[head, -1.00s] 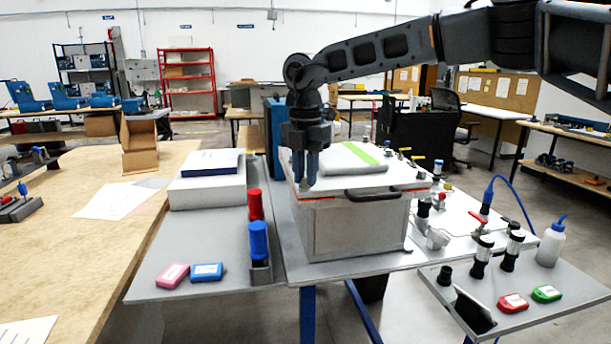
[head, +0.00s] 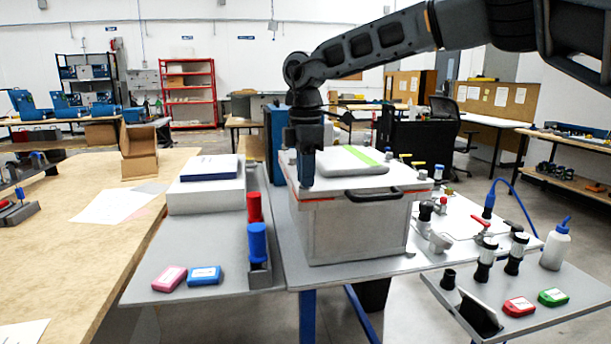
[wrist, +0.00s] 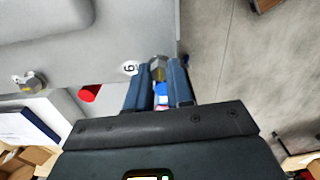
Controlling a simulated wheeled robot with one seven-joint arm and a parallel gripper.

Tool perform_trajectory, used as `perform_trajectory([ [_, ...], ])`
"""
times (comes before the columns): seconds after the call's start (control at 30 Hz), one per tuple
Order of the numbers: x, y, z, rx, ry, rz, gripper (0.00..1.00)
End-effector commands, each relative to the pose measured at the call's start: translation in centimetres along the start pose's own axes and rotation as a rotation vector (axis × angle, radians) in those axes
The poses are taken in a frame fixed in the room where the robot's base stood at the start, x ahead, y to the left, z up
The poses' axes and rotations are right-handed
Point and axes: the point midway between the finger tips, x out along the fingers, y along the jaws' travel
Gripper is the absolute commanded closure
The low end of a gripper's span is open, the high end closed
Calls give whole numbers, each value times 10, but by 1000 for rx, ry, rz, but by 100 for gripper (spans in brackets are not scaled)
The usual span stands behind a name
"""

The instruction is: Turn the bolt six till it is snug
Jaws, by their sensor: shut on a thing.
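Bolt six (wrist: 158,68) is a metallic hex head near the corner of the analyser's lid, beside a round white label reading 6 (wrist: 130,68). My gripper (wrist: 161,76) points down at it with its two blue fingers either side of the head, shut on it. In the head view my gripper (head: 306,180) stands upright at the front left corner of the white lid of the analyser (head: 345,232). The fingers hide the bolt there. How far the bolt is seated cannot be seen.
Another bolt (wrist: 34,82) sits further left along the lid edge in the wrist view. A black handle (head: 373,195) is on the box front. Red (head: 254,207) and blue (head: 258,243) cylinders stand left of the box. A grey pad with a green stripe (head: 352,160) lies on the lid.

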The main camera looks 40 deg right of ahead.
Motion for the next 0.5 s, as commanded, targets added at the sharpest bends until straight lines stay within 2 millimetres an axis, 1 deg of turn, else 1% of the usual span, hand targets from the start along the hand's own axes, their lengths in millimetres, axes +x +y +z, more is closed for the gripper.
perform_trajectory([
  [0.23, -2, 1, -2, 63, 4, 4, 100],
  [0.5, -2, 1, -2, 74, 4, 4, 100],
])
